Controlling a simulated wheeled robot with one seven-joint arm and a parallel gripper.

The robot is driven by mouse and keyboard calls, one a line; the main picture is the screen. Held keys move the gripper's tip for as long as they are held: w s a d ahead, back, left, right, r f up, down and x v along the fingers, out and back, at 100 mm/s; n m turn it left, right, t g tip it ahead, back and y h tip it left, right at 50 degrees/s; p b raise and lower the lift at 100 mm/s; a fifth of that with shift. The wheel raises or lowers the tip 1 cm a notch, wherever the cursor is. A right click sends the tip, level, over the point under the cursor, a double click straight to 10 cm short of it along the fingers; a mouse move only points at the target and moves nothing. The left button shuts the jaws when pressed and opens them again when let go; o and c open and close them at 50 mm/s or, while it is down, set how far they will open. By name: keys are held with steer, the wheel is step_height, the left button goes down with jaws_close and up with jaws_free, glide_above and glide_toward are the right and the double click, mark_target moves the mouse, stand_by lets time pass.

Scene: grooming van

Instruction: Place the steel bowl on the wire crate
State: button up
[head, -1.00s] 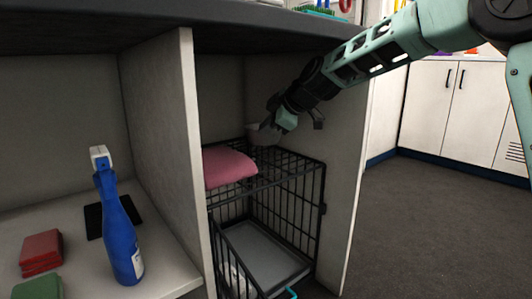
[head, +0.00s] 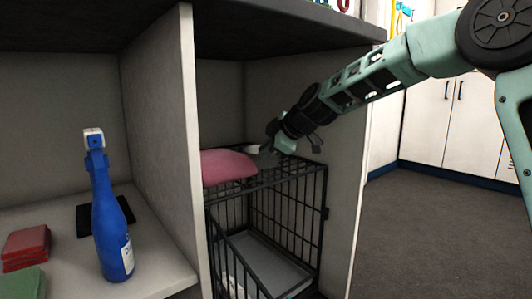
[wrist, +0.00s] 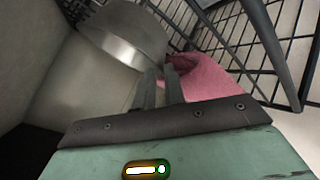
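The steel bowl (wrist: 122,38) fills the upper left of the wrist view, tilted in the picture, with its rim reaching my fingertips. In the head view only a pale part of the bowl (head: 250,148) shows beside my gripper (head: 270,150). My gripper (wrist: 160,80) has its fingers close together and appears shut on the bowl's rim; the contact is small and partly hidden. The black wire crate (head: 288,175) stands in the right bay of the bench. The bowl is over or at the crate's back top; I cannot tell whether it touches the wires.
A pink cushion (head: 227,166) lies on the crate's top, left of the bowl; it also shows in the wrist view (wrist: 205,77). A divider panel (head: 160,120) bounds the bay on the left. A blue spray bottle (head: 110,220) and red cloths (head: 26,247) are in the left bay.

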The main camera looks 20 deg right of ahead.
steer(key=shift+o, duration=0.9)
steer(key=shift+r, duration=0.1)
steer(key=shift+s+d+r, duration=0.15)
steer(key=shift+s+r, duration=0.05)
steer(key=p+v, duration=0.4)
steer(key=v, duration=0.7)
steer(key=shift+s, duration=0.15)
